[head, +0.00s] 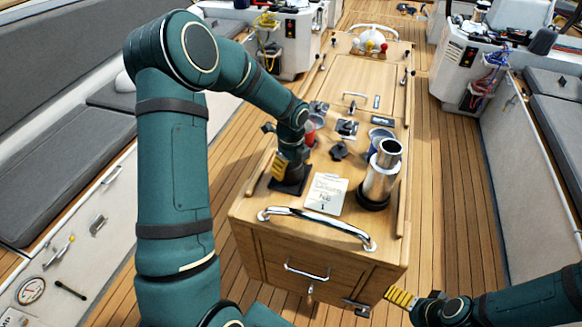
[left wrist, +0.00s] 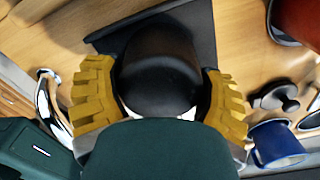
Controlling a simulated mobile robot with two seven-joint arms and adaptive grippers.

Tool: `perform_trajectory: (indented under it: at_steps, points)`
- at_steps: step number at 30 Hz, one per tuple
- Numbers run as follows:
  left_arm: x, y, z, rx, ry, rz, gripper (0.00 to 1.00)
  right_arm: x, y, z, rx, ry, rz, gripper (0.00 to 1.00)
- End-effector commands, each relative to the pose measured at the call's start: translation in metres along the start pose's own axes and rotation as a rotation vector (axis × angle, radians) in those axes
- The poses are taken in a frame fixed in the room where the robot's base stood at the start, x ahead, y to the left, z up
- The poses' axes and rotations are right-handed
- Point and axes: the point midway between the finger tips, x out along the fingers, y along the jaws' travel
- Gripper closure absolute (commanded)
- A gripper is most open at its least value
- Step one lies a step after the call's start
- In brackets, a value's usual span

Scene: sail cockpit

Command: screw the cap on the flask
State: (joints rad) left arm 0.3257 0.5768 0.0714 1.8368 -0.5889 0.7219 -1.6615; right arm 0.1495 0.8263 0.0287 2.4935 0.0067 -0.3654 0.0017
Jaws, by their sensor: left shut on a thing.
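The silver flask (head: 380,179) stands upright with a dark base at the right front of the wooden cockpit table, its top uncovered. My left gripper (head: 283,168) is at the table's left side, apart from the flask. It is shut on a black rounded piece that looks like the cap (head: 294,172). In the left wrist view the yellow fingers (left wrist: 160,100) press on both sides of the black cap (left wrist: 158,65), over a dark square mat (left wrist: 203,22). Whether it touches the mat is unclear. My right gripper (head: 402,298) is low at the right, off the table; its opening is unclear.
A white printed booklet (head: 326,193) lies between cap and flask. A blue mug (head: 379,136), a small black knobbed piece (head: 339,151) and a red container (head: 309,132) stand behind. A chrome rail (head: 318,222) runs along the table's front edge.

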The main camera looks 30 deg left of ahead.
Motion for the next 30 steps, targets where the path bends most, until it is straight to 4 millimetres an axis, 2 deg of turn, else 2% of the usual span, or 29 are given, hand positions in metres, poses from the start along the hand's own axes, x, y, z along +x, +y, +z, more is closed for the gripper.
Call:
perform_trajectory:
  at_steps: [5, 12, 18, 22, 30]
  points:
    - [-0.014, -0.001, 0.001, -0.001, -0.001, -0.003, 0.61, -0.001, 0.0, 0.0, 0.0, 0.0, 0.0, 0.0]
    - [-0.06, -0.001, 0.001, -0.001, -0.002, -0.004, 0.61, -0.003, -0.001, 0.0, 0.0, 0.0, -0.001, 0.0]
    - [-0.09, -0.001, 0.0, -0.001, -0.001, -0.003, 0.61, -0.005, -0.002, -0.001, 0.0, 0.0, -0.001, 0.0]
    - [-0.099, 0.0, 0.0, 0.0, -0.001, 0.0, 0.61, -0.005, -0.002, -0.001, 0.0, 0.0, -0.001, 0.0]
    - [-0.1, 0.0, 0.0, 0.001, 0.0, 0.0, 0.61, -0.005, -0.002, -0.001, 0.0, 0.0, -0.001, 0.0]
